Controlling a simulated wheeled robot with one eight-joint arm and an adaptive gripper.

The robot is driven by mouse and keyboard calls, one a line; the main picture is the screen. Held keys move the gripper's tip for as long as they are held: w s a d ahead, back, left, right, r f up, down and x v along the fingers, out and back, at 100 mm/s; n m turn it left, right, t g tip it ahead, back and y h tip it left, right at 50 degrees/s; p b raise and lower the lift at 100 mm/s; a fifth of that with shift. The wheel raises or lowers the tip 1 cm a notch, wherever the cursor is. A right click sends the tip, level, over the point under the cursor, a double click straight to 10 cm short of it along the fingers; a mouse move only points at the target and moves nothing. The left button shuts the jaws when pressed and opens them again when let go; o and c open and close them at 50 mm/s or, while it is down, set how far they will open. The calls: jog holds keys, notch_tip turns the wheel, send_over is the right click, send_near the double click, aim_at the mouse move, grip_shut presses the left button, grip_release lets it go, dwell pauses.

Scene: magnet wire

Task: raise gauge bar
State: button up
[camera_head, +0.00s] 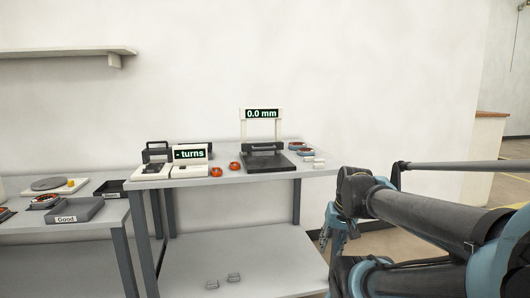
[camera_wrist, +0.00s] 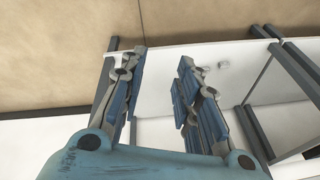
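The gauge (camera_head: 271,163) stands on the grey table, a dark base with white uprights and a display reading "0.0 mm". Its dark horizontal bar (camera_head: 263,147) sits low, close above the base. My gripper (camera_head: 333,240) hangs in front of the table's right end, below the tabletop and well apart from the gauge. In the wrist view my gripper (camera_wrist: 158,95) has its two blue fingers spread with nothing between them. The gauge is not in the wrist view.
A turns counter (camera_head: 188,156) stands left of the gauge, with orange-red coils (camera_head: 216,171) between them. More coils (camera_head: 304,150) and small white blocks (camera_head: 314,162) lie to the right. A left table holds a "Good" tray (camera_head: 76,211). The lower shelf (camera_head: 260,262) is mostly bare.

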aim_at(265, 148)
jog(key=w+a+r+m+t+y, duration=0.3)
jog(key=w+r, duration=0.4)
jog(key=w, duration=0.5)
jog(key=w+a+r+m+t+y, duration=0.2)
jog(key=w+a+r, duration=0.4)
jog(key=w, duration=0.6)
jog(key=w+a+r+m+t+y, duration=0.3)
jog(key=w+r, duration=0.5)
jog(key=w, duration=0.4)
jog(key=shift+a+r+m+t+y, duration=0.2)
jog(key=shift+a+m+t, duration=0.2)
jog(key=shift+m, duration=0.3)
jog(key=shift+a+r+m+t+y, duration=0.15)
jog(key=shift+a+m+t, duration=0.25)
jog(key=shift+m, duration=0.3)
jog(key=x, duration=1.6)
jog(key=shift+w+a+f, duration=0.15)
jog(key=shift+f, duration=0.05)
grip_shut()
